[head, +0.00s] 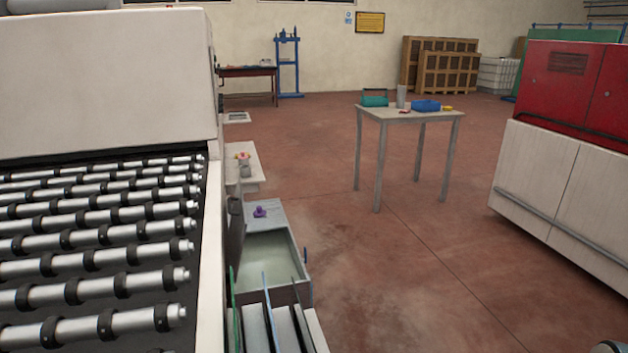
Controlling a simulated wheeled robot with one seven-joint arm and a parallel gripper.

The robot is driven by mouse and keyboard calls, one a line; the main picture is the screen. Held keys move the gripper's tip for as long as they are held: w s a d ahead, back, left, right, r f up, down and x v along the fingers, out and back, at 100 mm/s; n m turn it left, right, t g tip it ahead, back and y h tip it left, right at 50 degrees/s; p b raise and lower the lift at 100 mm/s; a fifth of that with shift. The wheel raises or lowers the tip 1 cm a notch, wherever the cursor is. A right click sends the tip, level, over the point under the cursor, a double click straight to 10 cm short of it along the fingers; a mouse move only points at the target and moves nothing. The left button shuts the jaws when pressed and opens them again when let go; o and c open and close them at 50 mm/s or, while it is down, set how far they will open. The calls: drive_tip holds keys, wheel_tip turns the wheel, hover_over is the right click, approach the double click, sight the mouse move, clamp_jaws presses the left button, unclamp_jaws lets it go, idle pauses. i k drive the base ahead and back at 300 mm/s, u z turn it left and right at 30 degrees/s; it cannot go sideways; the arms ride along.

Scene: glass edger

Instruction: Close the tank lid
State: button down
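The grey tank (302,293) stands low beside the roller machine, left of the picture's middle. Its top is open at the front and shows a pale greenish inside. A flat grey panel with a purple knob (260,212) on it lies across the tank's back part; it looks like the lid (272,220). Whether it slides or hinges cannot be told. My gripper is not in view.
The roller conveyor (90,240) fills the left. A rack with upright thin sheets (285,325) stands just in front of the tank. A table (410,114) with several items stands beyond, and a red and white machine (565,150) at right. Floor between is clear.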

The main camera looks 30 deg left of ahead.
sight(238, 225)
drive_tip(key=u, duration=0.2)
drive_tip(key=i, duration=1.8)
drive_tip(key=u, duration=1.25)
drive_tip(key=i, duration=1.2)
drive_tip(key=u, duration=0.7)
